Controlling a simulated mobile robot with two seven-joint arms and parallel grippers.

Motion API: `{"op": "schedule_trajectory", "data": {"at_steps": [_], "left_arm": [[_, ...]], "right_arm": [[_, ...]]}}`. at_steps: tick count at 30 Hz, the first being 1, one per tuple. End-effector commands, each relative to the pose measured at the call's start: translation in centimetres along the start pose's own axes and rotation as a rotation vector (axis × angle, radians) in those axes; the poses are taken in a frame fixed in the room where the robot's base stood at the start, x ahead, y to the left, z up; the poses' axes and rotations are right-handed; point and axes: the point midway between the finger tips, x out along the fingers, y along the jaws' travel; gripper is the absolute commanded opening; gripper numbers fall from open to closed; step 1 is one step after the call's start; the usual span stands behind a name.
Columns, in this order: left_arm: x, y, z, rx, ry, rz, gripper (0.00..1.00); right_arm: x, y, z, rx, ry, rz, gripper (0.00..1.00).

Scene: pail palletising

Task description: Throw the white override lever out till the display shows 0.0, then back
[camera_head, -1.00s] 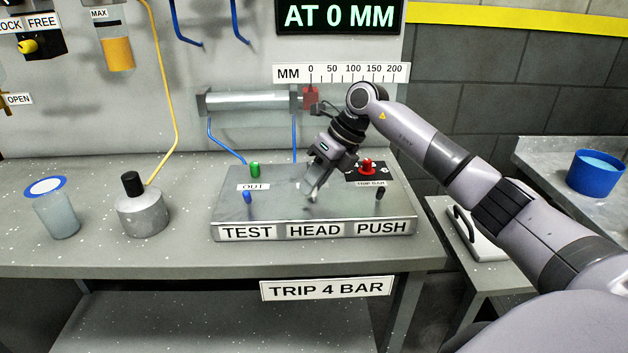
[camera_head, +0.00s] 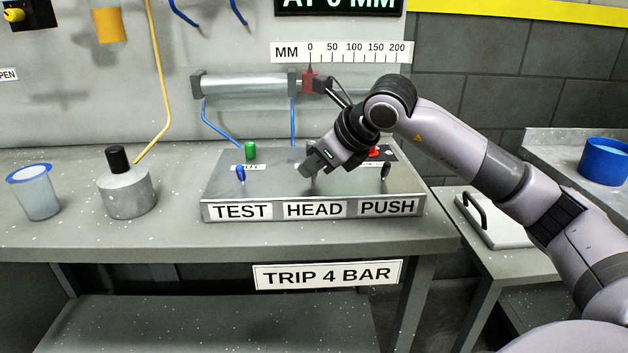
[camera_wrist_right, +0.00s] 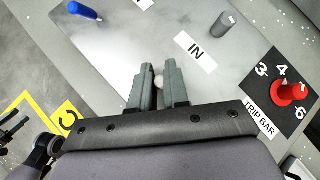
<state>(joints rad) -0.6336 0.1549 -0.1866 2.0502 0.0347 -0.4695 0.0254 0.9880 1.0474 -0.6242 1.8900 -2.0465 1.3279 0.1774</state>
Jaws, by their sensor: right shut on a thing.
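The white override lever (camera_wrist_right: 158,82) shows in the wrist view only as a small pale piece between my right fingers; the rest of it is hidden. My right gripper (camera_head: 308,171) is low over the middle of the steel test box (camera_head: 312,210). In the wrist view its two dark fingers (camera_wrist_right: 160,75) are shut on the lever, beside the IN label (camera_wrist_right: 196,51). The display (camera_head: 340,4) is cut off by the top edge in the head view; its visible lower part fits "AT 0 MM".
A blue lever (camera_head: 240,174) and a green one (camera_head: 250,151) stand left of my gripper on the box. A red trip knob (camera_wrist_right: 292,93) and a grey peg (camera_wrist_right: 224,24) are to the right. A clear cup (camera_head: 38,195) and metal bottle (camera_head: 127,192) stand left.

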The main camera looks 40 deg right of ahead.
Motion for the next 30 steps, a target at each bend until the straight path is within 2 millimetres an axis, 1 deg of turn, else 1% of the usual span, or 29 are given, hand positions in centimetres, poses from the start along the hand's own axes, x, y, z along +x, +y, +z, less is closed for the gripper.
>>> {"op": "schedule_trajectory", "data": {"at_steps": [1,8,16,23,30], "left_arm": [[1.0,-0.1,1.4,0.001,-0.002,0.000,0.53],[2.7,-0.3,3.9,0.004,-0.005,-0.002,0.53],[3.0,1.2,1.6,0.028,0.058,0.031,0.53],[3.0,1.6,1.0,0.036,0.067,0.038,0.53],[2.9,1.7,0.9,0.034,0.068,0.040,0.53]], "right_arm": [[0.5,0.3,-0.6,-0.018,-0.023,-0.020,0.00],[0.1,0.7,-0.7,-0.077,-0.095,-0.100,0.00],[-0.2,0.9,-0.7,-0.115,-0.139,-0.149,0.00],[-0.3,0.9,-0.6,-0.126,-0.151,-0.162,0.00],[-0.3,0.9,-0.6,-0.128,-0.151,-0.162,0.00]]}}
